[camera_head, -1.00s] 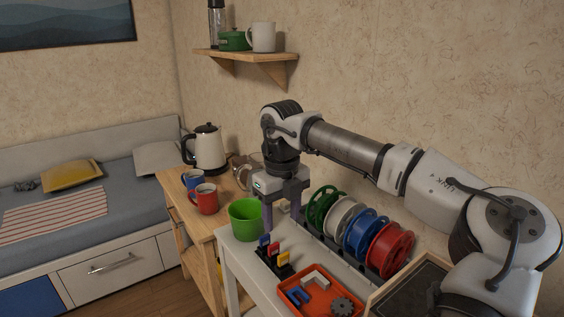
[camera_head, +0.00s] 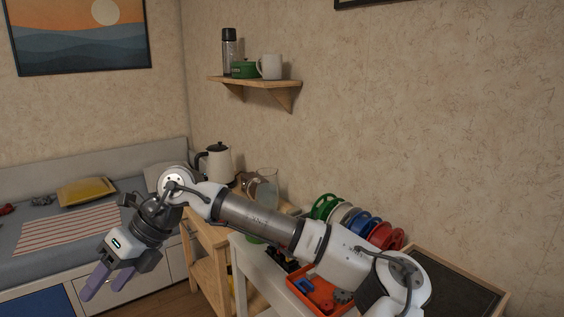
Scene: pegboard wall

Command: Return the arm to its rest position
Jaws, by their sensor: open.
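My gripper (camera_head: 109,281) is at the lower left of the head view, pointing down and to the left. Its two purple fingers are apart, with nothing between them. My arm stretches from the lower right across the white table to the gripper, which hangs in front of the daybed's drawers, clear of the table. The arm hides the green cup almost wholly and part of the table.
The white table (camera_head: 246,266) holds an orange tray (camera_head: 309,290) and several spools, among them a red one (camera_head: 381,236). A kettle (camera_head: 215,163) and a glass jar (camera_head: 267,186) stand behind the arm. A wall shelf (camera_head: 252,81) is above. The daybed (camera_head: 134,196) is at left.

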